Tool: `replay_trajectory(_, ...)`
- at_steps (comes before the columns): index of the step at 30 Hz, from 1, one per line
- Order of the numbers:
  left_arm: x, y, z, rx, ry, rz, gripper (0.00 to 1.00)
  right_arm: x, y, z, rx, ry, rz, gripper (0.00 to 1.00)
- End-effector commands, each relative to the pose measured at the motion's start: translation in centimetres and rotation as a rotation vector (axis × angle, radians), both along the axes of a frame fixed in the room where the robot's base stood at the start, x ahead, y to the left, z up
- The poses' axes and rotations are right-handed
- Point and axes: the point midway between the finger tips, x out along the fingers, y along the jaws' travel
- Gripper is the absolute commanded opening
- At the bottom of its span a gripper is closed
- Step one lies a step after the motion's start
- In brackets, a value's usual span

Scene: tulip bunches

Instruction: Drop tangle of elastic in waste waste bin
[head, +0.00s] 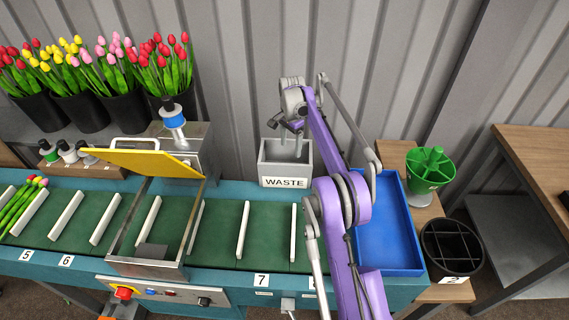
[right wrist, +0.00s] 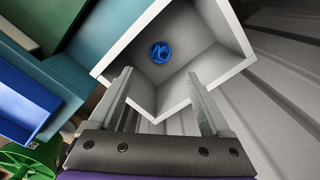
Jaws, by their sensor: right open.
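The waste bin (head: 285,164) is a grey open box labelled "WASTE" at the back edge of the conveyor in the head view. In the right wrist view its pale rim and walls (right wrist: 217,70) surround a blue tangle of elastic (right wrist: 160,52) on the bin floor. My right gripper (head: 289,129) is above the bin in the head view. In the right wrist view my right gripper (right wrist: 163,92) has its fingers spread with nothing between them. The tangle is apart from the fingers. In the head view the bin's inside is mostly hidden. My left gripper is not in view.
A green slatted conveyor (head: 222,233) runs along the front, with a yellow-flapped machine (head: 146,162) over it. A blue tray (head: 386,246) lies right of my arm. A green divided cup (head: 428,170) and black divided pot (head: 451,248) stand further right. Corrugated wall rises behind the bin.

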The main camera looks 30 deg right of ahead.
Motion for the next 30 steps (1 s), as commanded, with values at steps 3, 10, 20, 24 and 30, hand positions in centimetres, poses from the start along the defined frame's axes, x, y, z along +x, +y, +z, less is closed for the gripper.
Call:
replay_trajectory(3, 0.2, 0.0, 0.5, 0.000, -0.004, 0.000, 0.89, 0.0, 0.0, 2.3, 0.000, -0.001, 0.000, 0.82)
replay_trajectory(10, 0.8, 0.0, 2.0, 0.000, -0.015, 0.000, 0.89, 0.1, 0.0, 7.2, -0.001, -0.002, -0.001, 0.82)
replay_trajectory(20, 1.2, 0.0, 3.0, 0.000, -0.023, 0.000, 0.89, 0.0, 0.0, 10.0, 0.000, 0.000, 0.000, 0.82)
replay_trajectory(24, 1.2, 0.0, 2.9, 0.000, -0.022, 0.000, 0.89, 0.0, 0.0, 10.0, 0.000, 0.000, 0.000, 0.82)
replay_trajectory(30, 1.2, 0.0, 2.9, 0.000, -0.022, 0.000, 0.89, 0.0, 0.0, 9.9, 0.000, 0.000, 0.000, 0.82)
